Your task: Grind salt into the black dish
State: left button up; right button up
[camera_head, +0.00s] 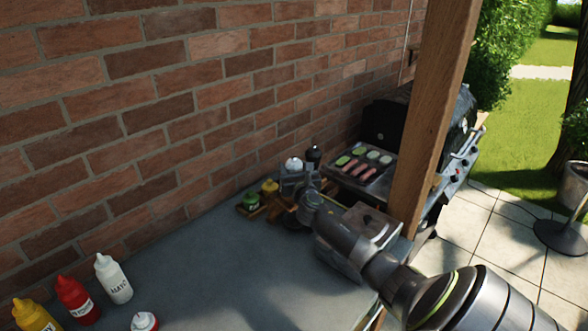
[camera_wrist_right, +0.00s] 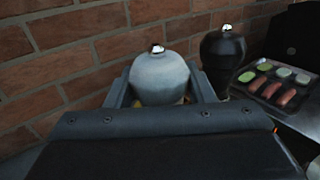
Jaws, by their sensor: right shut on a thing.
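The salt grinder (camera_head: 293,164), pale with a small silver knob, stands by the brick wall at the far end of the grey table (camera_head: 190,250). In the right wrist view the pale grinder (camera_wrist_right: 160,78) sits between the two fingers. My right gripper (camera_head: 299,183) is shut on it, and the gripper hides its lower part. A black pepper grinder (camera_wrist_right: 222,55) stands just to the right and also shows in the head view (camera_head: 313,155). I cannot make out the black dish in either view. My left gripper is not in view.
Green (camera_head: 251,201) and yellow (camera_head: 270,187) jars stand left of the gripper. A grill (camera_head: 385,125) with a food tray (camera_head: 347,182) is beyond, behind a wooden post (camera_head: 430,110). Yellow, red and white bottles (camera_head: 114,280) stand at the front left. The table's middle is clear.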

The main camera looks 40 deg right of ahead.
jog(key=m+g+h, duration=0.2)
jog(key=m+h, duration=0.1)
jog(key=shift+w+a+g, duration=0.1)
jog(key=shift+g, duration=0.2)
jog(key=shift+f+m+g+h+b, duration=0.1)
jog(key=shift+m+g+h+b, duration=0.25)
jog(key=shift+m+g+h, duration=0.65)
jog(key=m+g+h+b, duration=0.1)
jog(key=m+g+h, duration=0.1)
jog(key=g, duration=0.1)
jog(key=shift+m+g+h+b, duration=0.55)
jog(key=shift+m+g+h, duration=0.2)
jog(key=shift+g, duration=0.55)
jog(key=shift+m+g, duration=0.25)
jog(key=shift+g, duration=0.05)
jog(key=o, duration=1)
jog(key=shift+c, duration=0.2)
